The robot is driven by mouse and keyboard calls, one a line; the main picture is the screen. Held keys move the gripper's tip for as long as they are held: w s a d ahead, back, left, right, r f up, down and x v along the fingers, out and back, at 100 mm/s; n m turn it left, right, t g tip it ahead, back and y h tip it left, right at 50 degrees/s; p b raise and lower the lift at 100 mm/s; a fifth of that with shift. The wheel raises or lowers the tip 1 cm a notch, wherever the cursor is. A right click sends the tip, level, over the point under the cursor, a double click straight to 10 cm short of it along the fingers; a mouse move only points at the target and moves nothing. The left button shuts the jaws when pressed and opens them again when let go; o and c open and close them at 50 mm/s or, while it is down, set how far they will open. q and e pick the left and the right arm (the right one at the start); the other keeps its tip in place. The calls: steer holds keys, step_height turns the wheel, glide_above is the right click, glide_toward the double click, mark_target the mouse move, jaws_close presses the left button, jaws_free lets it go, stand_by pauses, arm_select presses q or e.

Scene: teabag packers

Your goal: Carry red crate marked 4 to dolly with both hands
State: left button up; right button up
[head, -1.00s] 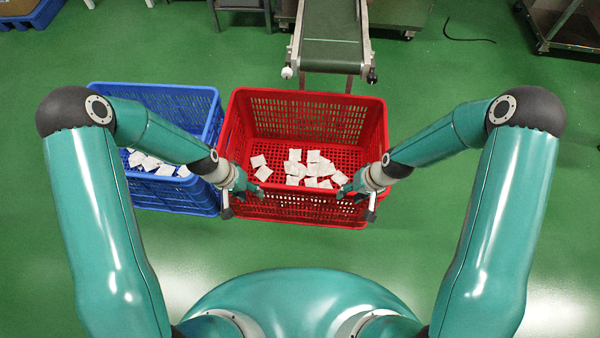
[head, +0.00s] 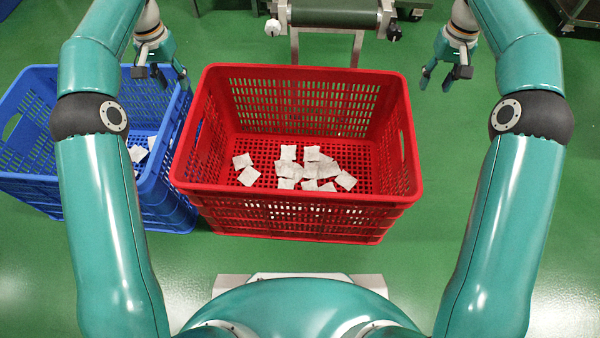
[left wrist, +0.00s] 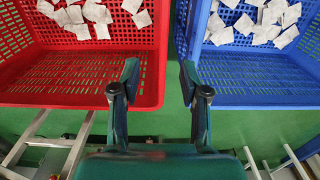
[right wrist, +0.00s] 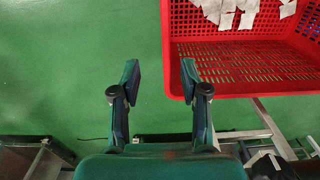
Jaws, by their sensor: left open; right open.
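The red crate (head: 300,218) stands on the floor in the middle of the head view, with several white teabags (head: 300,170) inside. No number 4 can be made out on it. My left gripper (head: 160,78) is open and empty near its far left corner. In the left wrist view the left gripper (left wrist: 159,82) hangs over the gap between the red crate (left wrist: 130,92) and the blue one. My right gripper (head: 440,80) is open and empty, off the crate's far right side. The right wrist view shows the red crate (right wrist: 240,80) right of the right gripper (right wrist: 159,82).
A blue crate (head: 165,205) with teabags stands close on the left. A conveyor (head: 335,17) is just behind the red crate. A metal cart (head: 580,12) is at the far right; I cannot tell whether it is the dolly. Green floor is free on the right.

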mark_target(187, 120)
arm_select(q)
steer(key=f, duration=1.1)
steer(key=a+f, duration=0.1)
steer(key=f, duration=0.4)
steer(key=shift+s+f, duration=0.25)
steer(key=shift+f, duration=0.15)
arm_select(e)
steer(key=f, duration=1.1)
steer(key=a+f, duration=0.1)
steer(key=f, duration=0.5)
steer(key=shift+w, duration=0.2)
arm_select(q)
jaws_close()
arm_select(e)
jaws_close()
arm_select(q)
steer(key=shift+w+r, duration=0.1)
steer(key=shift+r, duration=0.2)
arm_select(e)
steer(key=shift+w+r, duration=0.15)
steer(key=shift+r, duration=0.15)
